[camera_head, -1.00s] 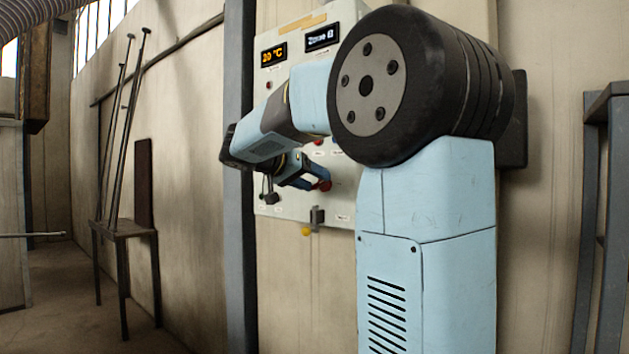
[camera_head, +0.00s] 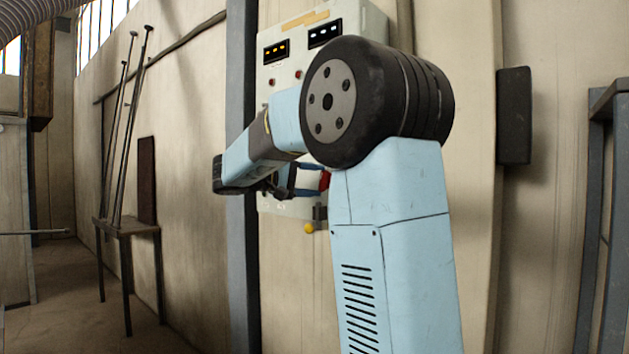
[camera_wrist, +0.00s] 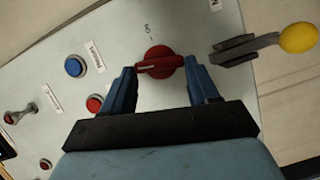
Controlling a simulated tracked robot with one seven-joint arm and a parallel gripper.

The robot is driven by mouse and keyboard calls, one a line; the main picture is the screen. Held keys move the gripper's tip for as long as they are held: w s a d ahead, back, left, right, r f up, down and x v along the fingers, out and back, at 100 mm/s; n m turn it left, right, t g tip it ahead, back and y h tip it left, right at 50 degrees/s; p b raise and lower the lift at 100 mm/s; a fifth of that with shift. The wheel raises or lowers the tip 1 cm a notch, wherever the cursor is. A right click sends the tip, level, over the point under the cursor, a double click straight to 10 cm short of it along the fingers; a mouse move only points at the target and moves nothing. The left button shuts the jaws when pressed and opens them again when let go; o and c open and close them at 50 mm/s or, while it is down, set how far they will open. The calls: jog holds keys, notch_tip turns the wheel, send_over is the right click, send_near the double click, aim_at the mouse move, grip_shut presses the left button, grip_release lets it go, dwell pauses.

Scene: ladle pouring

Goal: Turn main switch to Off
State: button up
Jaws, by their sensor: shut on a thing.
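The main switch is a red rotary knob (camera_wrist: 160,63) on a pale grey control panel (camera_wrist: 210,20). In the wrist view its bar handle lies nearly level across the picture, between my fingers. My gripper (camera_wrist: 161,68) is shut on the knob, with one blue finger at each end of the bar. In the head view my gripper (camera_head: 304,182) is at the lower part of the panel (camera_head: 350,22), with a little of the red knob (camera_head: 324,181) showing beside it. My arm hides much of the panel.
A blue button (camera_wrist: 75,67) and a red button (camera_wrist: 95,103) sit left of the knob in the wrist view. A lever with a yellow ball (camera_wrist: 298,38) juts out at right. Two panel displays (camera_head: 277,51) show dots.

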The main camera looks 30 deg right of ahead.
jog(key=shift+w+a+f+n+h, duration=0.1)
jog(key=shift+f+n+h, duration=0.1)
jog(key=shift+n, duration=0.35)
jog(key=shift+w+a+f+n+h, duration=0.1)
jog(key=shift+n+h, duration=0.1)
jog(key=shift+n, duration=0.35)
jog(key=o, duration=0.8)
jog(key=shift+o, duration=1.3)
jog(key=shift+d, duration=0.1)
jog(key=a, duration=1.4)
jog(key=shift+w, duration=0.25)
jog(key=shift+d+f, duration=0.1)
